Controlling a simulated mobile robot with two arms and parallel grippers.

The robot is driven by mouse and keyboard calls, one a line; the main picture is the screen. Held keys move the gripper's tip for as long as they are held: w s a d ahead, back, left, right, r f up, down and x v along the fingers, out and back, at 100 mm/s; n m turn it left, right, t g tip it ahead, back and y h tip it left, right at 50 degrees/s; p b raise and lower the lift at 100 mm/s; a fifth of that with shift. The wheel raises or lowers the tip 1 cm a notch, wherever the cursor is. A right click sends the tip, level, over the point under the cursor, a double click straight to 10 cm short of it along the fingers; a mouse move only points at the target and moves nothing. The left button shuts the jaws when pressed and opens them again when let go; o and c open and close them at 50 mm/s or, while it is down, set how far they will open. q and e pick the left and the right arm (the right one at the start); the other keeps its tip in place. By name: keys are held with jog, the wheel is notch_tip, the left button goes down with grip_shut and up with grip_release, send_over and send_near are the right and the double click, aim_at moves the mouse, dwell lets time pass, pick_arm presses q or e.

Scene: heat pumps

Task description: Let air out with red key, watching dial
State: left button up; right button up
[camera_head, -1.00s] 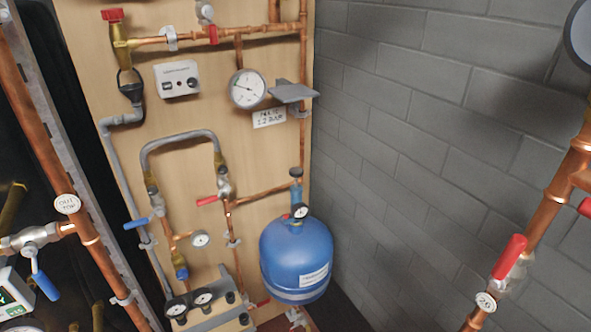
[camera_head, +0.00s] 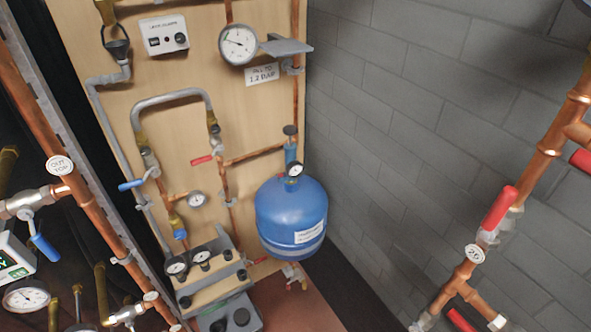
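A large round white dial (camera_head: 239,44) is mounted near the top of the wooden board, with a dark needle. A white label (camera_head: 262,75) below it seems to read "FILL TO 1.2 BAR". A small grey shelf (camera_head: 285,47) juts out beside the dial, with nothing visible on it. I cannot make out a loose red key. A small red lever (camera_head: 202,160) sits on a valve in the middle of the board. A blue vessel (camera_head: 292,217) with a small gauge (camera_head: 294,169) on top stands at the board's right. Neither gripper is in view.
Copper pipework with a larger red handle (camera_head: 500,207) stands close at right. More copper pipe and a blue-handled valve (camera_head: 44,247) stand close at left. A grey block with black knobs (camera_head: 232,319) sits at the board's foot. The grey block wall (camera_head: 430,110) is bare.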

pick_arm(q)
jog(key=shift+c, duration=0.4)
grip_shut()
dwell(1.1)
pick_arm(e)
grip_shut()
